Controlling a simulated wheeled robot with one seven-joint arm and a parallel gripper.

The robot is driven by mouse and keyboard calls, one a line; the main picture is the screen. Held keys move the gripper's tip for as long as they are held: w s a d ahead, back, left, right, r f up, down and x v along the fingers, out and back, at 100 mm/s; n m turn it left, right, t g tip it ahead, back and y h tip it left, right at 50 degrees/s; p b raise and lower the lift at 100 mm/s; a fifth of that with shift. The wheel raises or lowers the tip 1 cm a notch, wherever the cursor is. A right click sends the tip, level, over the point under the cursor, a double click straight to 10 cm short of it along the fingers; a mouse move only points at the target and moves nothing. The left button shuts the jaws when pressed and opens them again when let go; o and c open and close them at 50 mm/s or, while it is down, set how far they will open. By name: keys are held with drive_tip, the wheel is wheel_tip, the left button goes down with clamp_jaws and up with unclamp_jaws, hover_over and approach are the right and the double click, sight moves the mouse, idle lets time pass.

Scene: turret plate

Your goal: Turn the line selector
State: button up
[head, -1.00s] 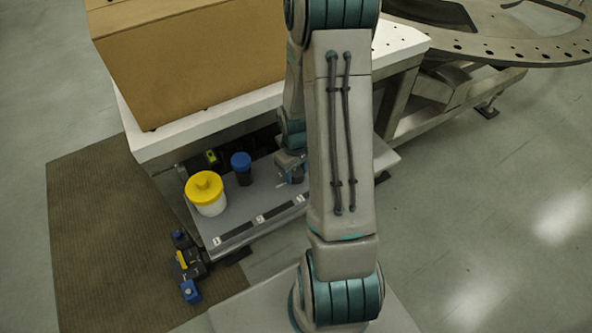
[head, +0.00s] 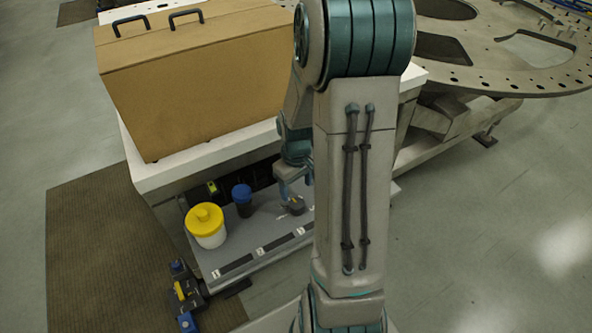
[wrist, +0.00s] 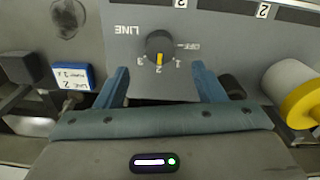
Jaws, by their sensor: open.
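The line selector (wrist: 160,44) is a dark round knob with a yellow pointer on a grey panel (wrist: 215,75). The panel shows upside down in the wrist view, marked LINE, OFF, 1, 2 and 3. The pointer is at the 2. My gripper (wrist: 160,84) is open, its blue fingers spread to the left and right below the knob in the picture, with nothing between them. I cannot tell whether either finger touches the panel. In the head view my gripper (head: 292,195) is low over the grey shelf, partly behind my arm; the knob is not clear there.
A yellow-lidded white tub (head: 206,228) and a blue-capped dark container (head: 242,200) stand left of my gripper. A blue-and-white card (wrist: 73,77) appears to read "Line 2". A large brown case (head: 195,85) sits on the white top above the shelf.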

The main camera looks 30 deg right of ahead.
wheel_tip(320, 180, up, 6)
drive_tip(key=shift+f, duration=0.1)
idle(0.4)
drive_tip(key=shift+a, duration=0.1)
drive_tip(key=s+a+r+m+t, duration=0.2)
drive_tip(key=s+a+r+t, duration=0.1)
drive_tip(key=s+a+r, duration=0.9)
drive_tip(key=shift+s, duration=0.15)
drive_tip(key=shift+d+r, duration=0.1)
idle(2.5)
